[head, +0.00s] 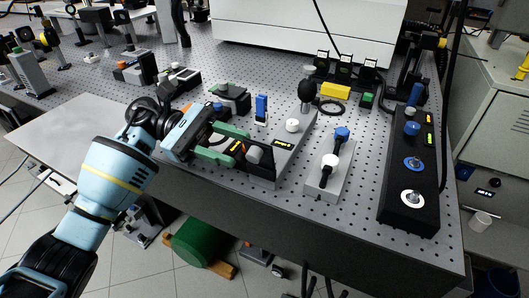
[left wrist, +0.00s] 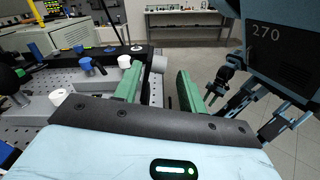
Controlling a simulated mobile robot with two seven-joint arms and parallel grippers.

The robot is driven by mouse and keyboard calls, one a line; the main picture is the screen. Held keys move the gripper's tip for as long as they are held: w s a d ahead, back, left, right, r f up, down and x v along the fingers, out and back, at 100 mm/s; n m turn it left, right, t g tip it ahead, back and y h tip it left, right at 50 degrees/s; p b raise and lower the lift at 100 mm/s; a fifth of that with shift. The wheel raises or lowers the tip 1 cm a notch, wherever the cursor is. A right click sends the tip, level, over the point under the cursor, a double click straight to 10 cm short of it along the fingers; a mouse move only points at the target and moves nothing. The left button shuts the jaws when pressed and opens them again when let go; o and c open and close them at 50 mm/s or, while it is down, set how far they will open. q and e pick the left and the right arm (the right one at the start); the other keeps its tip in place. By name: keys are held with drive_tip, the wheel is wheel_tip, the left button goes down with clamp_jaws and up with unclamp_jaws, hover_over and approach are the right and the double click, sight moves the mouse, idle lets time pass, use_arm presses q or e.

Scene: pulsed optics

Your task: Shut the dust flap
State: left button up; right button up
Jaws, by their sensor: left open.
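My left gripper (head: 240,149) is open at the front edge of the optics table. Its green fingers point at a grey round knob (head: 254,154) on the front of a grey-and-black unit (head: 287,157) with a lit yellow label. In the left wrist view the knob (left wrist: 159,64) shows just past the fingertips (left wrist: 158,82), between them; I cannot tell whether they touch it. No part can be surely made out as the dust flap. What seems to be my right gripper (left wrist: 213,94) shows small in the left wrist view, away from the table; its jaws are unclear.
A grey block with blue and white knobs (head: 326,178) stands right of the unit. A long black control box (head: 409,195) is at the table's right end. A black mount (head: 230,96) and blue-topped post (head: 262,106) stand behind the gripper. The table's front edge is close.

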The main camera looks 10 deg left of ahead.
sight(261, 156)
use_arm(q)
drive_tip(key=p+x, duration=0.1)
drive_tip(key=x, duration=0.4)
drive_tip(key=shift+d+r, duration=0.1)
drive_tip(key=shift+r, duration=0.05)
drive_tip(key=shift+p+x, duration=0.4)
drive_tip(key=shift+x, duration=0.5)
drive_tip(key=shift+w+f, duration=0.1)
drive_tip(key=shift+f, duration=0.2)
clamp_jaws()
